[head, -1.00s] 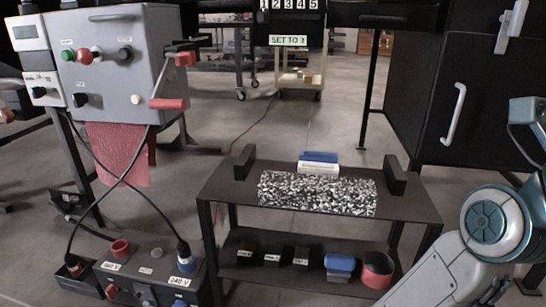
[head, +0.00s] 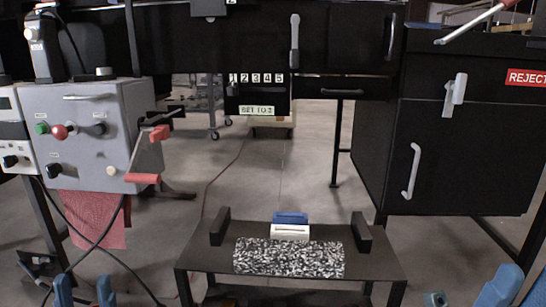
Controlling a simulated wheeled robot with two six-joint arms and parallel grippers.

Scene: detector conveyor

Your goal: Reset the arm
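My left gripper (head: 84,291) shows at the bottom left of the head view. Its two blue fingers point up with a clear gap between them and nothing in it. My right gripper (head: 509,288) shows only in part, as blue pieces cut off by the bottom right corner, and the state of its fingers is unclear. Both grippers are low in the view, apart from the furniture as seen here. I see nothing held in the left gripper.
A black table (head: 200,255) with a speckled mat (head: 290,258) and a blue-and-white block (head: 290,226) stands ahead. A grey control box (head: 85,135) with red handles stands at left. A black cabinet (head: 460,150) stands at right. Grey floor (head: 270,180) is clear behind the table.

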